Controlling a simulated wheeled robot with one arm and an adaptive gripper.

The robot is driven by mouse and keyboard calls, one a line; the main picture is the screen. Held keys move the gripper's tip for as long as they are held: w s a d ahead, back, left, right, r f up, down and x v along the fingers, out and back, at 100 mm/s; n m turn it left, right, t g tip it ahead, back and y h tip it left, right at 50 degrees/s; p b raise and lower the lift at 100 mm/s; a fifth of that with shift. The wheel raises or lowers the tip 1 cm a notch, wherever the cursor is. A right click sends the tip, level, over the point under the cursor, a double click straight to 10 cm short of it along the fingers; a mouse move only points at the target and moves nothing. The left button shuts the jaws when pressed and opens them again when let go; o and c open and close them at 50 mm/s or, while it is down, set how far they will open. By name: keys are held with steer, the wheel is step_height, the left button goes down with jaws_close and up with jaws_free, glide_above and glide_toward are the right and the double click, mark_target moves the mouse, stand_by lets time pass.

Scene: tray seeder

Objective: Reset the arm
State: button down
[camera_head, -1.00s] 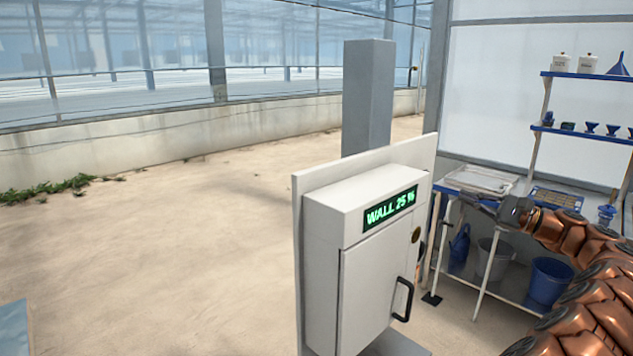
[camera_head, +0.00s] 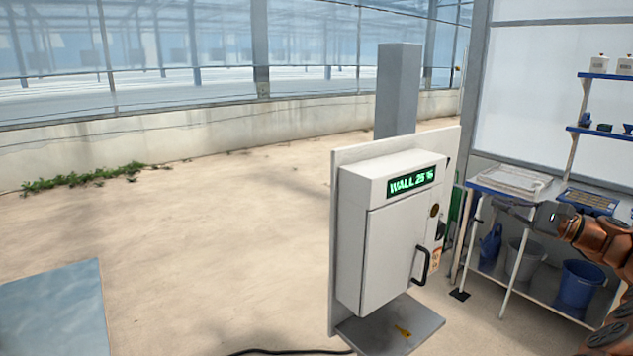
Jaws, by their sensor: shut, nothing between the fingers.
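My arm comes in from the right edge, copper-coloured and jointed. My gripper (camera_head: 503,203) is at its end, pointing left. It is shut with nothing in it. In the picture it lies in front of the workbench, just right of the white cabinet (camera_head: 385,245). Much of my arm is cut off by the right edge.
The bench (camera_head: 480,192) holds a pale tray (camera_head: 508,181) and a dark cell tray (camera_head: 588,201). Buckets (camera_head: 581,284) stand on its lower shelf. A grey post (camera_head: 398,90) rises behind the cabinet. A black cable (camera_head: 290,351) lies on the floor. Open floor (camera_head: 220,230) spreads left.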

steer(key=s+a+r+n+g+y, duration=0.1)
steer(key=s+a+n+g, duration=0.15)
steer(key=a, duration=0.85)
steer(key=s+a+r+n+g, duration=0.1)
steer(key=s+a+n+g, duration=0.2)
steer(key=a, duration=0.7)
steer(key=s+a+f+n+g+h, duration=0.2)
steer(key=s+a+f+g, duration=0.1)
steer(key=s+a, duration=0.4)
steer(key=s+a+f+n+g+h, duration=0.2)
steer(key=s+a+g, duration=0.1)
steer(key=s+a, duration=0.35)
steer(key=s+a+f+n+g+h, duration=0.1)
steer(key=s+f+n+g+h, duration=0.15)
steer(key=s+f+h, duration=0.6)
steer(key=s+d+f+n+h, duration=0.1)
steer(key=s+d+f+h, duration=0.1)
steer(key=s+d+f, duration=0.3)
steer(key=s+d+f+n+h, duration=0.1)
steer(key=s+d+f, duration=0.3)
steer(key=s, duration=1)
steer(key=d, duration=0.2)
steer(key=shift+s+d+f+n+h, duration=0.15)
steer(key=shift+d+f+n+h, duration=0.15)
steer(key=shift+f+h, duration=0.1)
